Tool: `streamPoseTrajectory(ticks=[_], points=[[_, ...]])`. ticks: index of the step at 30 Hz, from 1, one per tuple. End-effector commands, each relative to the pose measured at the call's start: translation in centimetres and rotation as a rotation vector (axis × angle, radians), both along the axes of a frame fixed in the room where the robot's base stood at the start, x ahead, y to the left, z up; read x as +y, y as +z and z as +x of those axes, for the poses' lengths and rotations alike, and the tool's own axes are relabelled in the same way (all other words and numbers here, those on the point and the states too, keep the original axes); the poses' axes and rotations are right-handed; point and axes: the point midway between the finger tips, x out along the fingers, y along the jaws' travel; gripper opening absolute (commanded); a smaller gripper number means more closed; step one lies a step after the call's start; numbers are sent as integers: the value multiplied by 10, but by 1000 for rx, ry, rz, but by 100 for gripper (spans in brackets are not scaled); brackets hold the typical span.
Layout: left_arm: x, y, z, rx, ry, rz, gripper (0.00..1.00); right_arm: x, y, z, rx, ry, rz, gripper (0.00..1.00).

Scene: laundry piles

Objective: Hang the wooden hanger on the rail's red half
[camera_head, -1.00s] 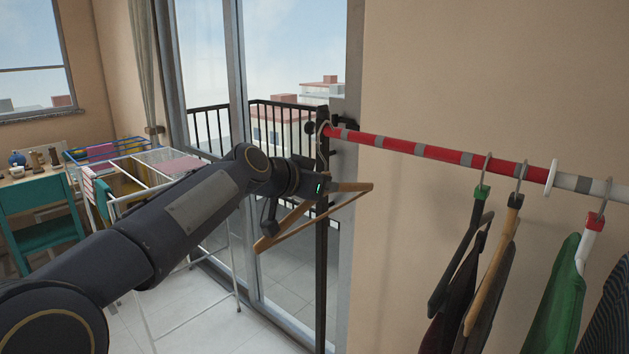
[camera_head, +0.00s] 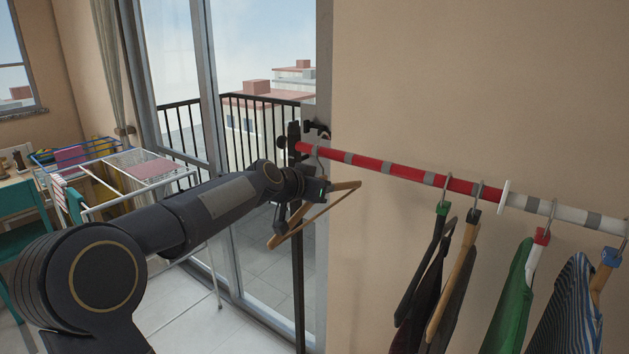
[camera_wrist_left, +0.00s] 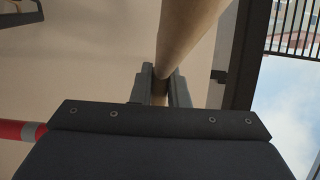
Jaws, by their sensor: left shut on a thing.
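The wooden hanger (camera_head: 346,187) is bare and is held tilted near the left end of the rail. My left gripper (camera_head: 318,190) is shut on it, mostly hidden behind my own wrist. In the left wrist view the fingers (camera_wrist_left: 160,92) clamp the pale wooden hanger (camera_wrist_left: 188,30). Its thin metal hook (camera_head: 317,155) rises close to the rail's red half (camera_head: 397,171), near the rail's left end. I cannot tell whether the hook is over the rail or beside it. The red half has grey bands. My right gripper is not in view.
A white disc (camera_head: 504,196) divides the red half from the white half (camera_head: 577,216). Hangers with dark clothes (camera_head: 424,300) hang left of the disc; a green garment (camera_head: 512,295) and a striped one (camera_head: 568,305) hang right. A black post (camera_head: 299,270) and wall stand close by.

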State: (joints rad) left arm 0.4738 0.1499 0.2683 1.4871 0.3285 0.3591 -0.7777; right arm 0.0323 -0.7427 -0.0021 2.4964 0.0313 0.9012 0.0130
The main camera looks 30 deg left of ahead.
Motion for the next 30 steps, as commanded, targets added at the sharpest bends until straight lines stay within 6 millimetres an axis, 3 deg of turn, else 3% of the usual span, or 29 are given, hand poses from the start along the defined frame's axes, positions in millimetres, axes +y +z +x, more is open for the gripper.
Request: streamPoseTrajectory(ticks=[4, 6, 12, 30], points=[[-2, 4, 14, 1, -3, -1, 0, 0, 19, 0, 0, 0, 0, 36], [-2, -11, 14, -1, -2, 1, 0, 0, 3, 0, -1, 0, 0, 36], [-1, -23, 13, -1, 0, 1, 0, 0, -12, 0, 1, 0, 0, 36], [-1, -27, 13, 0, 0, 1, 0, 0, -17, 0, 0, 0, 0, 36]])
